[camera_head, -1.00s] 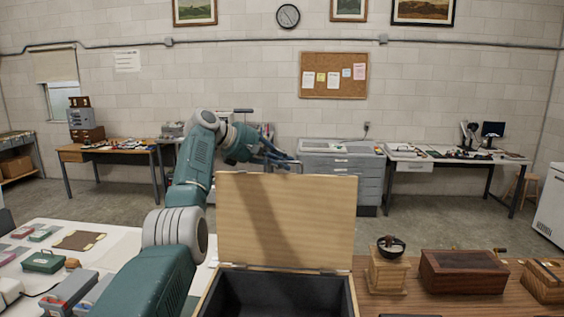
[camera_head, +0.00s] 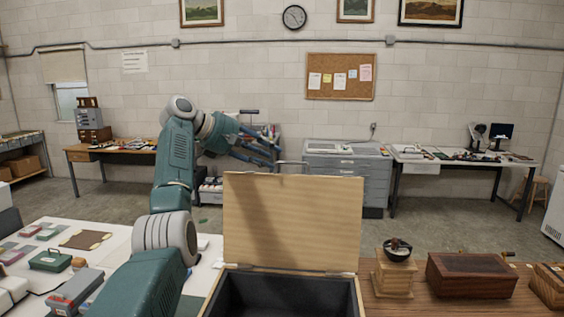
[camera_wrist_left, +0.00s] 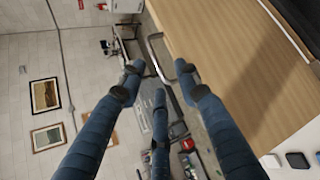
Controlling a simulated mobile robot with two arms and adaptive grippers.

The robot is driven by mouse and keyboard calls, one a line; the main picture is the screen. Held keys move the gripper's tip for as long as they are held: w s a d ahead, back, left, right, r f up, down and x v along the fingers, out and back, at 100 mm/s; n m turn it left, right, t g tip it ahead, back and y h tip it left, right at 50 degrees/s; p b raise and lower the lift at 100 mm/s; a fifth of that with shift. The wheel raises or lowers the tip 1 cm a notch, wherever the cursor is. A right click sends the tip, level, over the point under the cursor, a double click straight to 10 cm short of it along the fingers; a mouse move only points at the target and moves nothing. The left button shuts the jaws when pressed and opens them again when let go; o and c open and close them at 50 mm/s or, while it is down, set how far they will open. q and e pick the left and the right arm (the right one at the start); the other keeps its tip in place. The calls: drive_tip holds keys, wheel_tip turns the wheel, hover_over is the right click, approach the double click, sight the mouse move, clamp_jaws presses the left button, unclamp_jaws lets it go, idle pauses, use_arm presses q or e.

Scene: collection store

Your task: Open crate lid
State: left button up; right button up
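The wooden crate (camera_head: 216,301) stands at the bottom centre of the head view, with a dark, empty-looking interior. Its pale wooden lid (camera_head: 292,225) is raised and stands about upright on hinges at the back rim. A grey metal handle (camera_head: 291,163) shows at the lid's top edge; it also shows in the left wrist view (camera_wrist_left: 154,45) beside the lid's wooden face (camera_wrist_left: 225,50). My left gripper (camera_head: 268,150) is above and behind the lid's top left. My right gripper is not in view.
A small wooden stand with a dark bowl (camera_head: 397,249) and a brown box (camera_head: 470,275) are right of the crate. A white table (camera_head: 120,240) with a green case (camera_head: 50,260) is at left. Floor is open behind.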

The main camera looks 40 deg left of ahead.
use_arm(q)
drive_tip(key=v, duration=0.3)
drive_tip(key=shift+s+r, duration=0.15)
drive_tip(key=shift+s, duration=0.1)
